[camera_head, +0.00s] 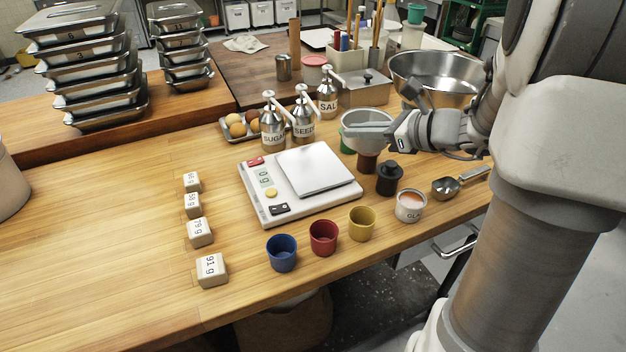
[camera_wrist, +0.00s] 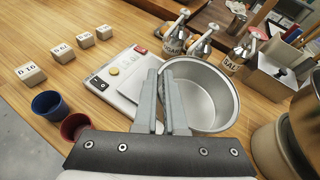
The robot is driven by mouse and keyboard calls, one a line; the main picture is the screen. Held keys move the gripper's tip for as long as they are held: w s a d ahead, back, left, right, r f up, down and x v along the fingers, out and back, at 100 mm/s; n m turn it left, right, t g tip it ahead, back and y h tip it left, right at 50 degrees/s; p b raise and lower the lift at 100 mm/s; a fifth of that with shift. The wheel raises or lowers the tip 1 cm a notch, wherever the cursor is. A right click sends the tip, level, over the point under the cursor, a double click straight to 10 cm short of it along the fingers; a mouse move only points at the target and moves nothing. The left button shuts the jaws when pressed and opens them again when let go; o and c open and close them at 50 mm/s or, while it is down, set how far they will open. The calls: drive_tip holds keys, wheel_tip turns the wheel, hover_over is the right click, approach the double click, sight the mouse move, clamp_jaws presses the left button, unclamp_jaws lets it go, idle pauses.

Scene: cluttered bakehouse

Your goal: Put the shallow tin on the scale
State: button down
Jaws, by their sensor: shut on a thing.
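The shallow tin (camera_head: 362,124) is a round, open silver pan. My gripper (camera_head: 396,134) is shut on its rim and holds it above the counter, just right of the scale. In the wrist view the tin (camera_wrist: 205,92) lies at the tips of my gripper (camera_wrist: 166,80), its inside empty. The scale (camera_head: 303,168) is a white body with a square metal plate, and nothing lies on the plate. In the wrist view the scale (camera_wrist: 118,72) is left of the tin, partly hidden by the fingers.
Sugar (camera_head: 271,128), seed (camera_head: 303,120) and salt (camera_head: 327,96) dispensers stand behind the scale. A black-lidded jar (camera_head: 389,178) and a glaze pot (camera_head: 410,206) stand to its right. Blue (camera_head: 281,253), red (camera_head: 323,238) and yellow (camera_head: 361,224) cups line the front.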

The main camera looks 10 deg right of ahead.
drive_tip(key=shift+s+d+f+b, duration=0.2)
drive_tip(key=shift+d+b, duration=0.05)
drive_tip(key=shift+b, duration=0.25)
drive_tip(key=w+a+f+b, duration=0.1)
drive_tip(key=w+a+f, duration=0.1)
drive_tip(key=a, duration=0.1)
drive_tip(key=w+a+f+b, duration=0.1)
drive_tip(key=a+f, duration=0.1)
drive_tip(key=a, duration=0.1)
drive_tip(key=w+a+f+b, duration=0.1)
drive_tip(key=w+a+f, duration=0.1)
drive_tip(key=a, duration=0.2)
drive_tip(key=shift+w+f, duration=0.3)
drive_tip(key=shift+f, duration=0.1)
drive_tip(key=shift+w+f, duration=0.1)
drive_tip(key=shift+f, duration=0.05)
drive_tip(key=shift+f+b, duration=0.6)
drive_tip(key=shift+f, duration=1.3)
drive_tip(key=shift+f, duration=0.2)
drive_tip(key=c, duration=1)
unclamp_jaws()
drive_tip(key=shift+r, duration=0.1)
